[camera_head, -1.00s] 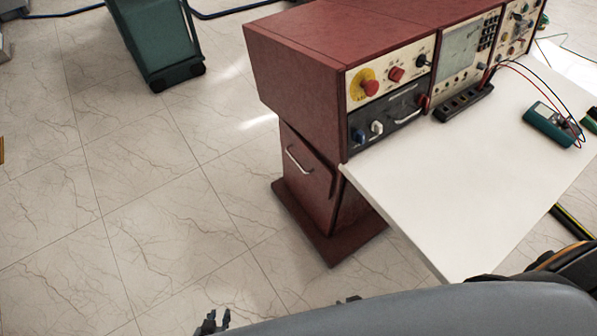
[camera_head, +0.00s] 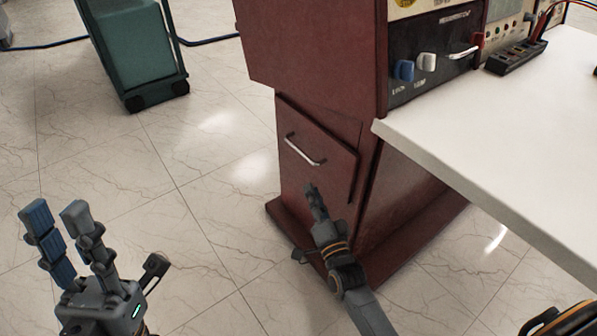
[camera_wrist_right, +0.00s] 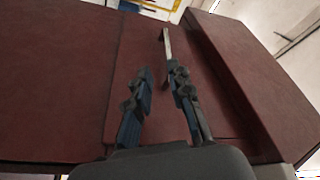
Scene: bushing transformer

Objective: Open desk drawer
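The desk drawer (camera_head: 300,170) is a dark red front low in the desk pedestal, with a silver bar handle (camera_head: 305,150) across it. My right gripper (camera_head: 308,215) is in front of the drawer, just below the handle. Contact with the handle is not clear. My left gripper (camera_head: 95,240) is open and empty over the floor at the lower left, away from the desk.
The white desk top (camera_head: 490,140) juts out to the right above my right arm. The red pedestal base (camera_head: 385,265) sticks out at floor level. A green wheeled cabinet (camera_head: 135,50) stands at the upper left. The tiled floor (camera_head: 210,150) left of the desk is clear.

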